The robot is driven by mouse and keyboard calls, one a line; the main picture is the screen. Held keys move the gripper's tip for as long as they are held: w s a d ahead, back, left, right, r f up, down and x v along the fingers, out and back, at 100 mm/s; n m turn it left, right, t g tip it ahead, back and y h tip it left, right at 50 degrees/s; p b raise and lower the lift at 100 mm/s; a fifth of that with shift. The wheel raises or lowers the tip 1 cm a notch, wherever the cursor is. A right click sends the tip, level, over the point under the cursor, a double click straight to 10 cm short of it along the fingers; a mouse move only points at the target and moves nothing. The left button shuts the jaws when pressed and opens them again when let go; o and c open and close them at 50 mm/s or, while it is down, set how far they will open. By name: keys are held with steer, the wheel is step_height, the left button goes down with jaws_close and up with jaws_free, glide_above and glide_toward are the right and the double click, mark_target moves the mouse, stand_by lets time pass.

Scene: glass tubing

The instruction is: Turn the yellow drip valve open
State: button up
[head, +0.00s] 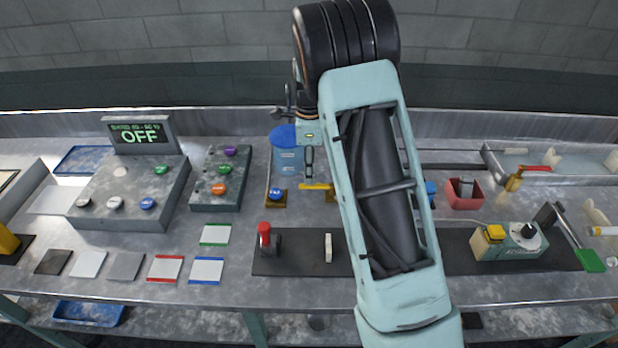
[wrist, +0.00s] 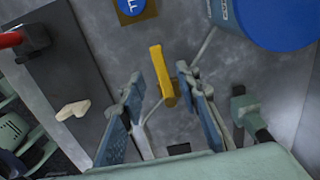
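The yellow drip valve handle (head: 317,187) is a small bar on the bench, just in front of a blue container (head: 286,155). In the wrist view the yellow handle (wrist: 157,70) lies between the two finger pads of my gripper (wrist: 162,82), with a gap visible on both sides. My gripper is open and holds nothing. In the head view my gripper (head: 308,160) is above and behind the handle, partly hidden by my arm. How far the fingertips are above the handle is hard to tell. The valve's base is partly hidden by my arm.
A blue round button (head: 276,194) on a yellow plate is left of the valve. Control boxes (head: 138,190) are at left; a red bin (head: 464,194) is at right.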

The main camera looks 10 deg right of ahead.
steer(key=shift+f, duration=2.05)
steer(key=shift+c, duration=0.5)
jaws_close()
